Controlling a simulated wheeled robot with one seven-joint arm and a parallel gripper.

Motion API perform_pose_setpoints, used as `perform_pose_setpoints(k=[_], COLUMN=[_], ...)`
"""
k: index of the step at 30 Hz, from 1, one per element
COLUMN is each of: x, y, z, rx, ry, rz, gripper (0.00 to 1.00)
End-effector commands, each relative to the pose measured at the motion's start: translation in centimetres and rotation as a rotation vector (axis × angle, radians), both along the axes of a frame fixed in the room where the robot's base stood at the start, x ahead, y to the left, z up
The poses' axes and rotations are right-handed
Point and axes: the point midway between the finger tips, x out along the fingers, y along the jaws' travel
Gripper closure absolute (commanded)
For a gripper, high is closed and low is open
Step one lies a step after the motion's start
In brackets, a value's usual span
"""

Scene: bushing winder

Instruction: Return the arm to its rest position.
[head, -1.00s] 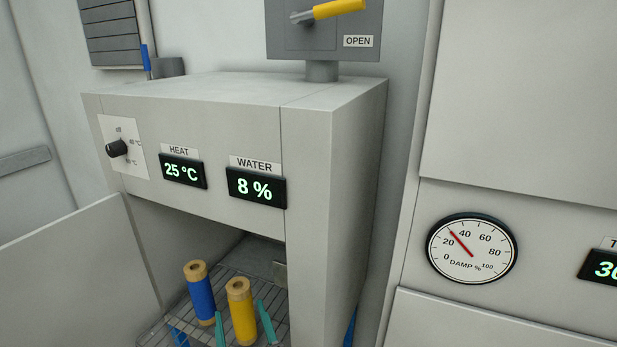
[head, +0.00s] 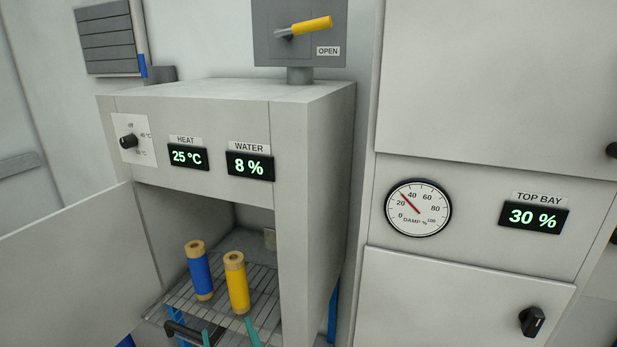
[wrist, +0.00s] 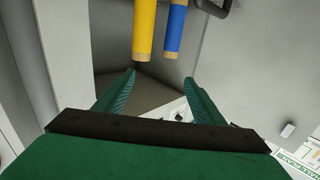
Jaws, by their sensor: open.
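My gripper (head: 229,335) shows at the bottom edge of the head view as two teal fingertips, apart and with nothing between them. It stands in front of and below the wire rack (head: 180,297) in the open cabinet. In the wrist view my gripper (wrist: 160,90) is open and empty, its green fingers spread. A blue spool (head: 199,274) and a yellow spool (head: 237,284) stand upright on the rack. The wrist view also shows the yellow spool (wrist: 145,30) and the blue spool (wrist: 174,32) beyond the fingertips, apart from them. Most of my arm is hidden.
The cabinet door (head: 75,265) stands open at the left. A dark handle (head: 182,332) is at the rack's front. The cabinet's right wall (head: 315,200) is close. A damp gauge (head: 418,207) and a lower panel with a knob (head: 533,320) are at the right. The yellow lever (head: 309,27) is by "OPEN".

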Motion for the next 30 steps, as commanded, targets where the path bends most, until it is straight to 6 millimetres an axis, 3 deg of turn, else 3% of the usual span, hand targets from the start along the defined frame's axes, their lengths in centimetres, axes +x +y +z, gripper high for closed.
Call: perform_pose_setpoints(k=[11, 16, 24, 30], x=[-2.5, -4.7, -11.0, -16.6], y=[-2.3, -4.5, -9.1, -11.9], z=[-4.5, -7.5, -13.3, -16.3], rx=[0.013, 0.021, 0.021, 0.009], ry=[0.038, 0.063, 0.114, 0.145], rz=[-0.059, -0.111, -0.222, -0.289], gripper=[0.37, 0.37, 0.37, 0.37])
